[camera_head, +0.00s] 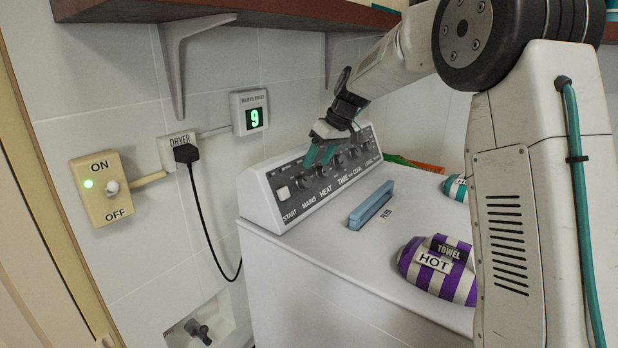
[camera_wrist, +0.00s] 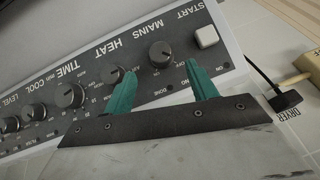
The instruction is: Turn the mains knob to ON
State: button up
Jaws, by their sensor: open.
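The mains knob (camera_wrist: 160,53) is a small dark round knob on the dryer's grey control panel, under the MAINS label. It also shows in the head view (camera_head: 301,183). In the wrist view the panel is upside down. I cannot tell which way the knob's pointer faces. My gripper (camera_wrist: 160,68) is open, with two teal fingers. In the wrist view its fingertips lie on either side of the mains knob, the left one close to the heat knob (camera_wrist: 115,76). In the head view my gripper (camera_head: 316,163) is over the panel; I see no contact with the knob.
A white START button (camera_wrist: 206,37) sits beside the mains knob. More knobs line the panel. A wall switch (camera_head: 102,188) marked ON and OFF shows a green light. A blue handle-like block (camera_head: 371,205) and a purple striped towel bundle (camera_head: 459,284) lie on the dryer top.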

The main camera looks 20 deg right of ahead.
aim_at(307, 180)
jog(key=x, duration=0.6)
jog(key=shift+a+f, duration=0.15)
jog(key=shift+f, duration=0.25)
jog(key=c, duration=1)
